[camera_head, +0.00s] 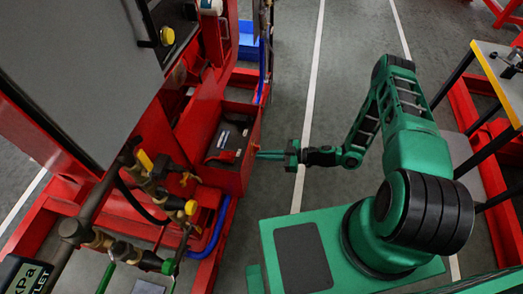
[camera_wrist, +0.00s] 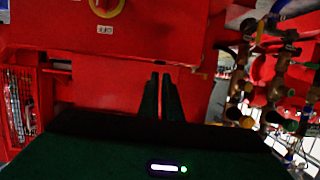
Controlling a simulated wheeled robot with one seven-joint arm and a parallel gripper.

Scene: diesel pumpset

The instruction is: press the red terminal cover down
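A red open-topped box (camera_head: 228,182) on the pumpset holds a dark battery-like block (camera_head: 236,135). A small red piece at the block's near end, which looks like the red terminal cover (camera_head: 222,157), shows in the head view; whether it is raised or flat is too small to tell. My gripper (camera_head: 258,155) points left at the box's right side, with its tips close to the wall; contact cannot be told. In the wrist view my gripper's fingers (camera_wrist: 161,76) lie nearly together, with nothing held, before a red panel (camera_wrist: 110,90). The cover is not recognisable there.
A yellow-ringed knob (camera_wrist: 106,6) with an OFF label (camera_wrist: 105,29) sits on the red panel. Pipes and yellow-handled valves (camera_head: 150,165) stand left of the box. A grey-topped table (camera_head: 500,75) is at the right. Floor between the box and my base is clear.

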